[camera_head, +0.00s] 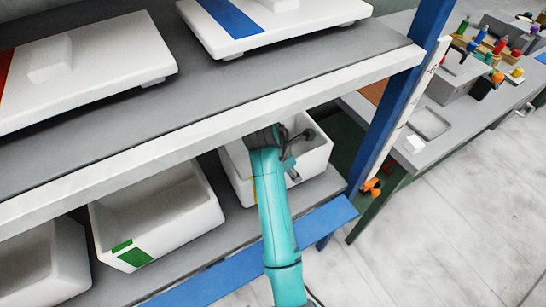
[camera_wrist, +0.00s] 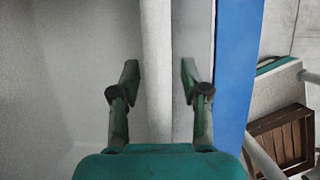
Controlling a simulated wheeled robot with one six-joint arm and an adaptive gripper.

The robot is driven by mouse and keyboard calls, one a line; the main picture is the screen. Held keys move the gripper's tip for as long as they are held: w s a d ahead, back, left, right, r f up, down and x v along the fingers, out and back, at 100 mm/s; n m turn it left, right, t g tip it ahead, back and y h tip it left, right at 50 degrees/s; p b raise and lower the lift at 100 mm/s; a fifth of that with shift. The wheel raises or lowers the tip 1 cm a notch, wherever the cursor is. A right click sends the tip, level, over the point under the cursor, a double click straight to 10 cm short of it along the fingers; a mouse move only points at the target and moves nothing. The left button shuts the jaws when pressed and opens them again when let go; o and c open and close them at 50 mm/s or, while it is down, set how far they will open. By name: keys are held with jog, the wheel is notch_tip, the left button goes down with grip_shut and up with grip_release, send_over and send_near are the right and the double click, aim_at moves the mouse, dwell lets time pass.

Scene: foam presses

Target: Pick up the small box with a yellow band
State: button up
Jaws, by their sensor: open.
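A white open box (camera_head: 316,158) stands on the lower shelf at the right end. A small yellow patch shows on its front beside my arm, which hides most of that face. My gripper (camera_head: 292,160) is over the box, below the upper shelf, partly hidden by my own arm. In the wrist view my gripper (camera_wrist: 159,76) is open, with one finger on each side of a pale wall rim (camera_wrist: 157,40) that looks like the box's wall. I cannot tell whether the fingers touch it. The box's inside fills the left of that view.
A white bin with a green mark (camera_head: 185,220) stands to the left, with another bin (camera_head: 45,265) beyond. The upper shelf edge (camera_head: 215,128) runs close above. A blue post (camera_head: 400,100) rises at the right. A brown crate (camera_wrist: 282,140) shows in the wrist view.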

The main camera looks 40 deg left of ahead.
grip_shut()
jog(key=shift+r, duration=0.15)
